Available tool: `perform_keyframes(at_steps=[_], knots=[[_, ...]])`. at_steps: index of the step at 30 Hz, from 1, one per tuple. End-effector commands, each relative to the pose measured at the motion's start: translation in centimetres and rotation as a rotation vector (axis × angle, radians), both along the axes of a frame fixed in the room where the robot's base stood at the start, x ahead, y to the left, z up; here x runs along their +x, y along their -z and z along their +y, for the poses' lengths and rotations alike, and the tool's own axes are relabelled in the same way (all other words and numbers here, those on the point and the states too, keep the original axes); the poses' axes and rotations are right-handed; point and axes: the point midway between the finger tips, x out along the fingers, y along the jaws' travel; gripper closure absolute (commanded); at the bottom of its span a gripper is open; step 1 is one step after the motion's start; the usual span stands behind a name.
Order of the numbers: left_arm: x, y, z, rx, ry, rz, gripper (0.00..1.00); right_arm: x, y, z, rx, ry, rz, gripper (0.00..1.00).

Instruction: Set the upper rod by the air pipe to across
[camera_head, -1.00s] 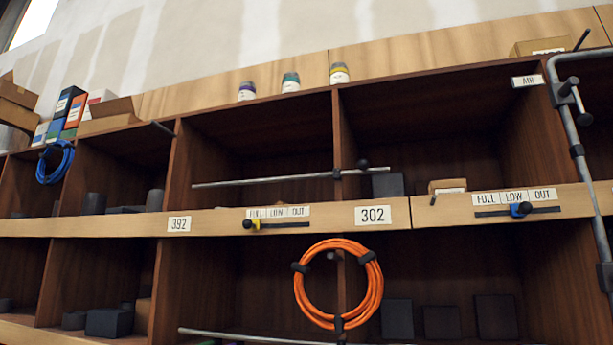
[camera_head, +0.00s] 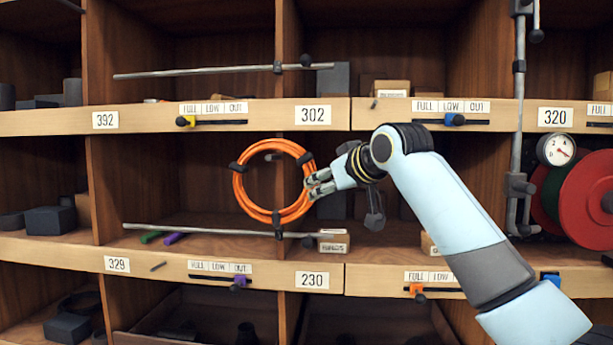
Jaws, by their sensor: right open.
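The grey air pipe (camera_head: 518,110) runs upright at the right, in front of the shelf. At its upper fitting, cut by the top edge, a short dark-ended rod (camera_head: 536,20) hangs down beside the pipe, roughly along it. A lower fitting (camera_head: 520,186) on the pipe has another short rod (camera_head: 526,212), also pointing down. My right gripper (camera_head: 314,185) is open at the right edge of the orange hose coil (camera_head: 240,190), well left of the pipe; whether it touches the coil is unclear. My left gripper is not in view.
Long grey rods cross the left compartments, one high (camera_head: 200,72) and one low (camera_head: 200,229). A red reel (camera_head: 588,200) and a gauge (camera_head: 557,150) stand right of the pipe. Slider levers, such as the blue one (camera_head: 454,120), sit on the shelf edges.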

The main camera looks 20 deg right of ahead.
Motion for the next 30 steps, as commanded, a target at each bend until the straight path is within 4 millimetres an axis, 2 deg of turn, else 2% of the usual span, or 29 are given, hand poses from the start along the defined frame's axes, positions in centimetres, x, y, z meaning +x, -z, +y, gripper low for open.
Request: perform_keyframes(at_steps=[1,3,6,9,12,16,24,30], knots=[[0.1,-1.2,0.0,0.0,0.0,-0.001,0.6,0.0,-6.7,0.1,-0.013,-0.009,-0.088,0.56],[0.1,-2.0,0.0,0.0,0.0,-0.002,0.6,-0.5,-13.4,0.2,-0.029,-0.015,-0.19,0.56],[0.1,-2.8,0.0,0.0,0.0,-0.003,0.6,-1.3,-20.7,0.1,-0.047,-0.015,-0.304,0.56],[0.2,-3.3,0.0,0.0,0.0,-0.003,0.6,-1.6,-24.9,-0.2,-0.054,-0.008,-0.362,0.56],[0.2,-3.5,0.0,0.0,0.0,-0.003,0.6,-1.5,-26.5,-0.3,-0.055,-0.008,-0.384,0.56],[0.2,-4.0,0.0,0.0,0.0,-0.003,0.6,-0.2,-26.6,-0.2,-0.052,-0.008,-0.385,0.56],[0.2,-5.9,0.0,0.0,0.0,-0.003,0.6,5.2,-26.8,0.0,-0.052,-0.007,-0.385,0.56],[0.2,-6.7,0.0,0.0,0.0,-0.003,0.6,8.1,-26.6,0.1,-0.053,-0.007,-0.386,0.56]])
